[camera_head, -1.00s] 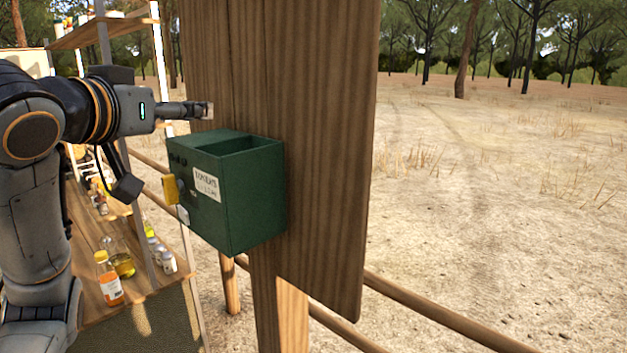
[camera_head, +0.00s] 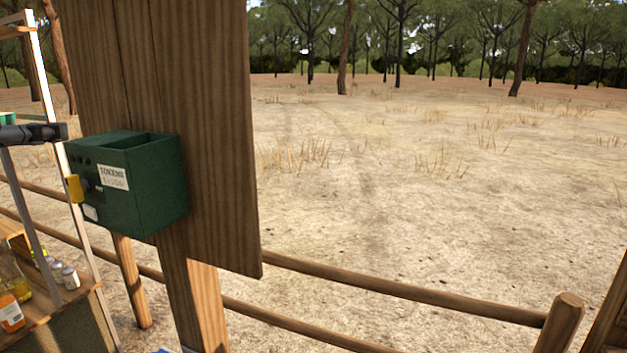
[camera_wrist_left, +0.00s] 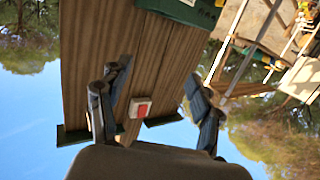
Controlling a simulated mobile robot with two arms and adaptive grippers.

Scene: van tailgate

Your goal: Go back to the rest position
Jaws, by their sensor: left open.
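My left gripper (camera_head: 38,133) shows only in part at the left edge of the head view, just left of the green box and the wooden board. In the left wrist view my left gripper (camera_wrist_left: 155,80) has its fingers spread apart with nothing held between them. The wooden board (camera_wrist_left: 110,50) stands behind the fingers there, with a small red and white block (camera_wrist_left: 140,107) on or near it, seen between the fingers. I cannot tell the gap to the board. My right gripper is not in view.
A green box (camera_head: 155,190) labelled as tokens is fixed to the wooden board (camera_head: 195,90) on a post. A shelf with bottles (camera_head: 12,312) stands at lower left. A wooden rail fence (camera_head: 400,290) crosses the front. Open dry ground (camera_head: 400,190) lies beyond.

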